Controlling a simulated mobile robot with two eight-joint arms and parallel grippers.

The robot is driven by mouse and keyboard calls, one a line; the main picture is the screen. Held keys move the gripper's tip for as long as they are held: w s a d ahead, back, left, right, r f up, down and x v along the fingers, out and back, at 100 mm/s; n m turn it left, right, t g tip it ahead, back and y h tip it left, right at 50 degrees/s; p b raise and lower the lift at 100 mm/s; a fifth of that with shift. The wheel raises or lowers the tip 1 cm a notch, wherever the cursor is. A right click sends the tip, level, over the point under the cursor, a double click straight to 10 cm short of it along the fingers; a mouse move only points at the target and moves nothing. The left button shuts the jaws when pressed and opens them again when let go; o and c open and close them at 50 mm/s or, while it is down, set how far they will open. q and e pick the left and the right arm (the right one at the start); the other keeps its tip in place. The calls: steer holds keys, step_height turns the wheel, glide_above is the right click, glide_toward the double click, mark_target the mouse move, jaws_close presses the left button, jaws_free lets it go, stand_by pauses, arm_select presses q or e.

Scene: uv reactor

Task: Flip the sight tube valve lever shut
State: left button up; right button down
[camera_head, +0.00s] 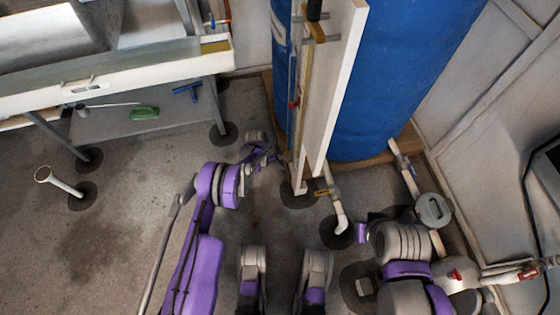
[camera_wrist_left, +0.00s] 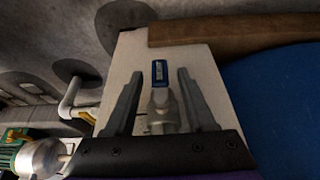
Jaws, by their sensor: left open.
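The sight tube valve shows in the left wrist view as a grey metal body (camera_wrist_left: 163,112) with a blue lever (camera_wrist_left: 160,73). The lever points away from the gripper, up the picture, in front of a pale board. My left gripper (camera_wrist_left: 159,74) is open, with one finger on each side of the lever and visible gaps on both sides. I cannot tell whether the lever is fully between the fingers in depth. In the head view my left gripper (camera_head: 266,152) is low beside the white board (camera_head: 335,90); the lever is not discernible there. My right gripper is not visible.
A large blue drum (camera_head: 405,70) stands behind the board on a wooden base (camera_head: 376,160). A white pipe with a yellow-handled valve (camera_head: 325,192) is right of the board's foot. A bench (camera_head: 150,72) is at left. Open floor (camera_head: 130,230) lies at lower left.

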arm_select(q)
steer(key=shift+d+f, duration=0.1)
steer(key=shift+f, duration=0.05)
steer(key=shift+c, duration=0.3)
jaws_close()
steer(key=t, duration=0.2)
steer(key=shift+w+m+t+y, duration=0.25)
steer(key=shift+m+t+y, duration=0.05)
steer(key=shift+w+a+r+m+t+y, duration=0.1)
steer(key=shift+w+m+t+y, duration=0.15)
steer(key=shift+t, duration=0.65)
steer(key=shift+w+a+r+m+t+y, duration=0.15)
steer(key=shift+t+y, duration=0.1)
steer(key=shift+t, duration=0.65)
